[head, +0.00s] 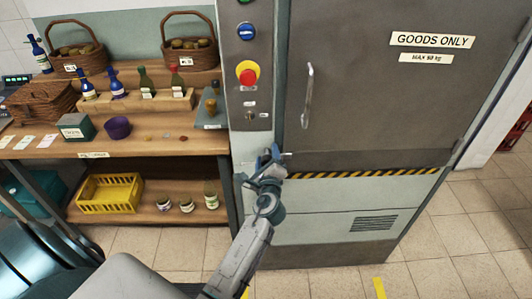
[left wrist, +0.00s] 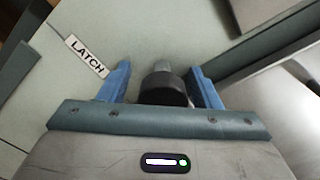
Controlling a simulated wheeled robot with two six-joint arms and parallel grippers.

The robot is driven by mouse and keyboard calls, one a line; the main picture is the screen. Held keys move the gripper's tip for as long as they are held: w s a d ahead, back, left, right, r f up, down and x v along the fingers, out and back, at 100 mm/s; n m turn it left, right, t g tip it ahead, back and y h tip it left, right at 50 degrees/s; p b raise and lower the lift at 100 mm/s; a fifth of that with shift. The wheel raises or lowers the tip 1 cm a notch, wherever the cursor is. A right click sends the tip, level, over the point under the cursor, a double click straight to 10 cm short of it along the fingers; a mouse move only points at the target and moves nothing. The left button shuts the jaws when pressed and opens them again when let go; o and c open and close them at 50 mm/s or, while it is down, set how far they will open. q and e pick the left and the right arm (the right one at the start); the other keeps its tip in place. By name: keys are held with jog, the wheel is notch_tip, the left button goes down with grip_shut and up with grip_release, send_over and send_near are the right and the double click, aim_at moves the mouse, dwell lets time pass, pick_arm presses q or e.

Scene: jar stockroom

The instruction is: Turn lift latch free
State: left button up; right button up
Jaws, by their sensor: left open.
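The goods lift has a grey door (head: 380,90) with a vertical handle (head: 308,95). In the left wrist view the latch, a dark round knob (left wrist: 164,90) with a grey part behind it, stands out from the pale lift panel. A "LATCH" label (left wrist: 86,56) is to its left. My left gripper (left wrist: 164,85) is open, with one blue finger on each side of the knob; I cannot tell whether they touch it. In the head view my left gripper (head: 270,160) is at the lift's front, low beside the door, and hides most of the latch. My right gripper is not in view.
A control column left of the door carries a red stop button (head: 247,73) on yellow and a blue button (head: 246,31). Wooden shelves (head: 150,146) with baskets, bottles and jars stand to the left. The tiled floor (head: 440,235) at the right is clear.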

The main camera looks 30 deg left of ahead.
pick_arm(q)
jog(key=shift+s+d+r, duration=0.2)
jog(key=shift+c, duration=0.5)
jog(key=c, duration=0.4)
grip_shut()
jog(key=shift+a, duration=0.1)
jog(key=shift+n+b, duration=0.3)
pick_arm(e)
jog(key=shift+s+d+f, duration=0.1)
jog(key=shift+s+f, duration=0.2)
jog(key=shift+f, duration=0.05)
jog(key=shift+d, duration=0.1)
